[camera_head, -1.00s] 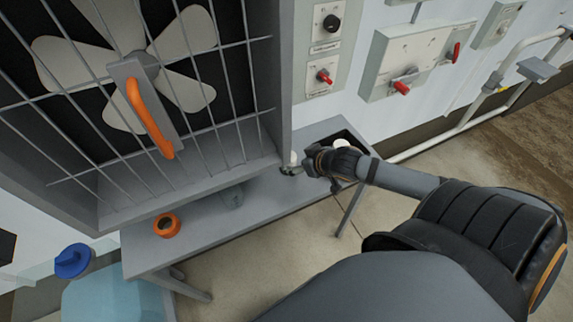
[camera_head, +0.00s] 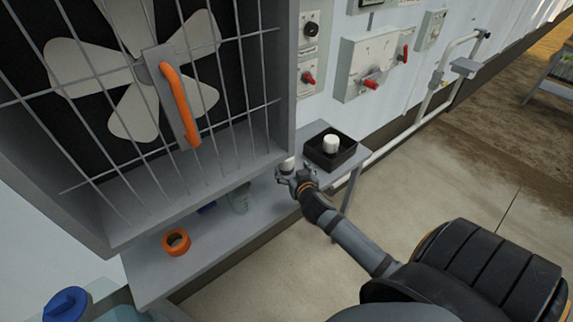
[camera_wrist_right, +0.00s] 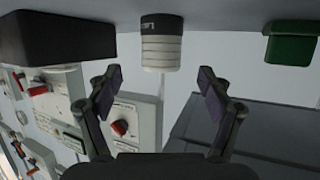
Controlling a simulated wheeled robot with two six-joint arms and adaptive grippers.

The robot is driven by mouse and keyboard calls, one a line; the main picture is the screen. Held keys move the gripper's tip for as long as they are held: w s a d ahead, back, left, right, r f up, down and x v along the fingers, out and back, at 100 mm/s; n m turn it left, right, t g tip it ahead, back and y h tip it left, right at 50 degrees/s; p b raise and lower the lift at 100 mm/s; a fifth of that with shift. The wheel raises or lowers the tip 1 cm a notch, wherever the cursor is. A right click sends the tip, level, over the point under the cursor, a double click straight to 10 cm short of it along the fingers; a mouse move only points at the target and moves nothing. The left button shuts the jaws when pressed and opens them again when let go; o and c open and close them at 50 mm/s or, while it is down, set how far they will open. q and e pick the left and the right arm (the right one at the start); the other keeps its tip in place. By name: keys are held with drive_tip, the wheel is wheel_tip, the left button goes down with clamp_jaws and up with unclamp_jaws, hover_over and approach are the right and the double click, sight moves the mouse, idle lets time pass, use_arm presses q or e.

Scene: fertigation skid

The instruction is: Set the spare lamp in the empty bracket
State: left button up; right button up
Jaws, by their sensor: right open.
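I cannot make out an empty bracket. My left gripper is not in view.
A black tray (camera_head: 318,160) holding a white cylinder (camera_head: 331,143) is at the bench's right end. The grey bench (camera_head: 215,228) also carries an orange ring (camera_head: 176,242) and a clear jar (camera_head: 239,199). A caged fan (camera_head: 130,75) overhangs it. A green object (camera_wrist_right: 290,43) shows in the wrist view.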

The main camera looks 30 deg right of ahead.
sight(288, 162)
drive_tip(key=shift+w, duration=0.4)
drive_tip(key=shift+w+d, duration=0.1)
drive_tip(key=shift+w, duration=0.2)
drive_tip(key=p+x, duration=0.1)
drive_tip(key=x, duration=0.3)
drive_tip(key=shift+r, duration=0.1)
drive_tip(key=shift+w+d, duration=0.1)
drive_tip(key=shift+w, duration=0.25)
drive_tip(key=shift+s, duration=0.1)
drive_tip(key=shift+c, duration=0.7)
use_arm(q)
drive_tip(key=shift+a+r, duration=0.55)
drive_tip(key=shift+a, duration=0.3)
use_arm(e)
drive_tip(key=c, duration=1.3)
